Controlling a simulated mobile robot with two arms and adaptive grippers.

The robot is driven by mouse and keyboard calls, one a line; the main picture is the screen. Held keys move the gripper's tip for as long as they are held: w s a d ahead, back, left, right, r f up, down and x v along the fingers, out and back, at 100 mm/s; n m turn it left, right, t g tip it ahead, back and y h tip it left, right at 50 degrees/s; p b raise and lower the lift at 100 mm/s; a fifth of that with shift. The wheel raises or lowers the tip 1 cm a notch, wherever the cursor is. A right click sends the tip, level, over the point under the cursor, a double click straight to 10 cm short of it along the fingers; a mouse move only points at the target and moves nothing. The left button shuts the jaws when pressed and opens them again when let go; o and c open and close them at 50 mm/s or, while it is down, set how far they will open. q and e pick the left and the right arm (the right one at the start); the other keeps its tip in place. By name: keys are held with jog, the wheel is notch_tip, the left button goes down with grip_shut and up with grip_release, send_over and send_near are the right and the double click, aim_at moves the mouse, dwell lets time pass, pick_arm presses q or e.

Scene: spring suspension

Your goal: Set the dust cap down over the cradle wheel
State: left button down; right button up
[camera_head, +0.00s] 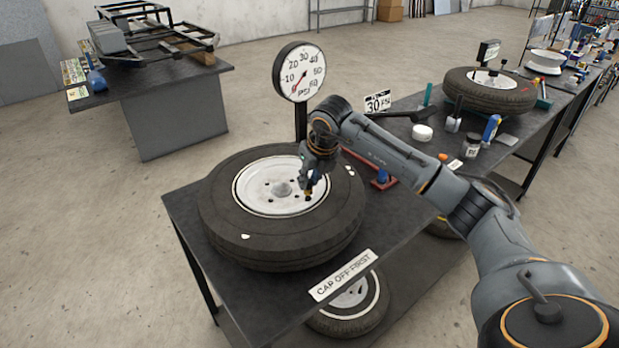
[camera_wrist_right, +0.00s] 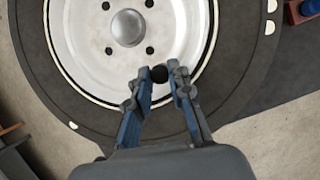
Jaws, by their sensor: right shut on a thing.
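A wheel (camera_head: 225,218) with a black tyre and white rim lies flat on the near table. It also fills much of the right wrist view (camera_wrist_right: 85,52). My right gripper (camera_head: 309,190) is over the right side of its rim. In the right wrist view the fingers (camera_wrist_right: 160,82) are shut on a small dark round piece, which looks like the dust cap (camera_wrist_right: 159,73). The grey domed hub (camera_wrist_right: 128,27) lies beyond it. I cannot tell whether the piece touches the rim. My left gripper is out of view.
A pressure gauge (camera_head: 299,72) on a post stands behind the wheel. A sign (camera_head: 342,275) reading "CAP OFF FIRST" is at the table's front edge. Another wheel (camera_head: 489,97) lies on the far bench among small tools. A blue-and-red item (camera_head: 383,178) sits right of the near wheel.

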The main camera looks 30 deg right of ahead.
jog(key=o, duration=0.9)
jog(key=shift+r+p, duration=2.25)
jog(key=shift+r, duration=1.3)
jog(key=shift+f, duration=0.1)
